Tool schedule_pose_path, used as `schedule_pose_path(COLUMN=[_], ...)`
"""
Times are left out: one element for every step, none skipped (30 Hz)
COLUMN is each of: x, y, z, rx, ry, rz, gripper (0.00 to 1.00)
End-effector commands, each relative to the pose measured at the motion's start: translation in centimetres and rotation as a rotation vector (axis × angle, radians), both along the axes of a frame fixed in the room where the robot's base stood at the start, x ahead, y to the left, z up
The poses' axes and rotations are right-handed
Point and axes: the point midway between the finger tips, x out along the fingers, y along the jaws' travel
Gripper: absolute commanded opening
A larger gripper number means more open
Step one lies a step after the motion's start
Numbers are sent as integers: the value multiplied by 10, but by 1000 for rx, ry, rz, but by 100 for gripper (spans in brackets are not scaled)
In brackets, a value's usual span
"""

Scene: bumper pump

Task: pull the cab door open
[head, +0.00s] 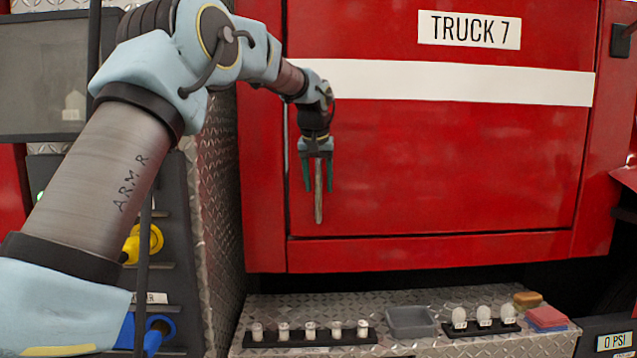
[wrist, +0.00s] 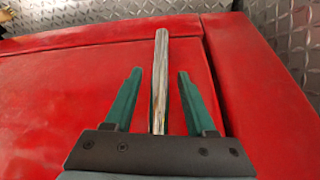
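The red cab door (head: 450,160) with a white stripe and a TRUCK 7 sign stands flush in its frame. Its vertical metal handle (head: 319,205) is near the door's left edge. My gripper (head: 318,188) is in front of the handle, pointing down, with one green finger on each side of it. In the wrist view the handle (wrist: 160,80) runs between the two spread fingers, with a gap on both sides. The door (wrist: 90,85) fills much of that view, with the seam at its edge to the right. The upper part of the handle is hidden behind the gripper in the head view.
Below the door is a diamond-plate step (head: 400,300) holding a rack of white pegs (head: 310,333), a grey tray (head: 411,321), a rack of white bulb-like pieces (head: 484,317) and a red and blue sponge-like block (head: 546,318). A dark panel with yellow (head: 150,243) and blue fittings stands left.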

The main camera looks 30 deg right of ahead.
Motion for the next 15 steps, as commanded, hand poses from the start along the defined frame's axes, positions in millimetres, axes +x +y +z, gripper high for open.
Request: schedule_pose_path(x=[0,0,0,0,0,0,0,0,0,0,0,0,0,0,0], y=[0,0,0,0,0,0,0,0,0,0,0,0,0,0,0], z=[0,0,0,0,0,0,0,0,0,1,1,1,1,1,1], rx=[0,0,0,0,0,0,0,0,0,0,0,0,0,0,0], ry=[0,0,0,0,0,0,0,0,0,0,0,0,0,0,0], rz=[0,0,0,0,0,0,0,0,0,0,0,0,0,0,0], gripper=[49,46,41,38,34,30,27,23,19,15,12,8,4,1,0])
